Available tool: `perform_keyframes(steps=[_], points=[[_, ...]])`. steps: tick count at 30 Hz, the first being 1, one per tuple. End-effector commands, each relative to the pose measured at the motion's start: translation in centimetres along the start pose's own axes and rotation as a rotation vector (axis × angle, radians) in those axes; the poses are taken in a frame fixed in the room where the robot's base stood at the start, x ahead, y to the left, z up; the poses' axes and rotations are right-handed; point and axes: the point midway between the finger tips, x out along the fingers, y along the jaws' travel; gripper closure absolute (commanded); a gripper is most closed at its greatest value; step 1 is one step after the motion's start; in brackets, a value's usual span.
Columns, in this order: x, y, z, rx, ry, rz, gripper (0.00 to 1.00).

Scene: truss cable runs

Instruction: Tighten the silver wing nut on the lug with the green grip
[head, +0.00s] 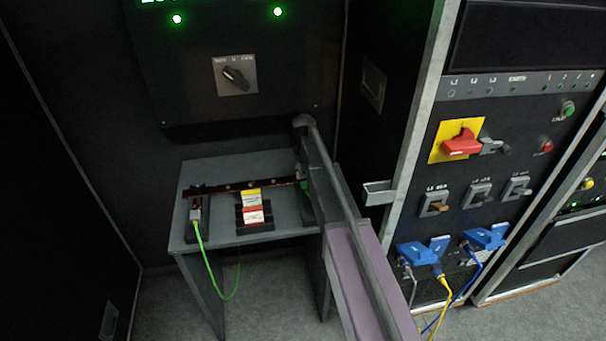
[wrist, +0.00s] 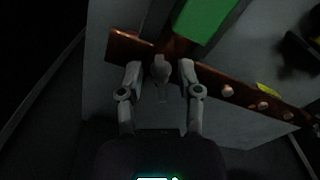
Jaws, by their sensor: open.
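In the wrist view, the silver wing nut (wrist: 161,72) stands at the copper bar (wrist: 125,45), near the bar's end. The green grip (wrist: 205,18) lies just beyond it, and the copper-coloured lug (wrist: 173,47) shows between them. My gripper (wrist: 160,66) is open, with one finger on each side of the wing nut. Gaps show between the fingers and the nut, and I cannot see contact. In the head view, my arm mostly hides this end of the bar (head: 225,188), and the nut cannot be made out.
The bar runs above a small grey table (head: 225,162). Several round studs (wrist: 228,91) line it. A yellow and red-white label block (head: 252,208) stands at the middle. A green cable (head: 207,260) hangs at left. The rack with a red switch (head: 462,143) stands close at right.

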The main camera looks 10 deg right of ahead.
Motion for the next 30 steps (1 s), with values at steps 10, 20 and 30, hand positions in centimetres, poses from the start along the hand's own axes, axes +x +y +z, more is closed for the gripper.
perform_keyframes(steps=[10,20,30], points=[[-0.02,-0.04,-0.02,-0.001,0.000,0.000,0.93],[-0.01,-0.08,-0.03,0.002,0.000,0.000,1.00],[0.00,-0.25,-0.03,0.085,0.000,0.000,1.00]])
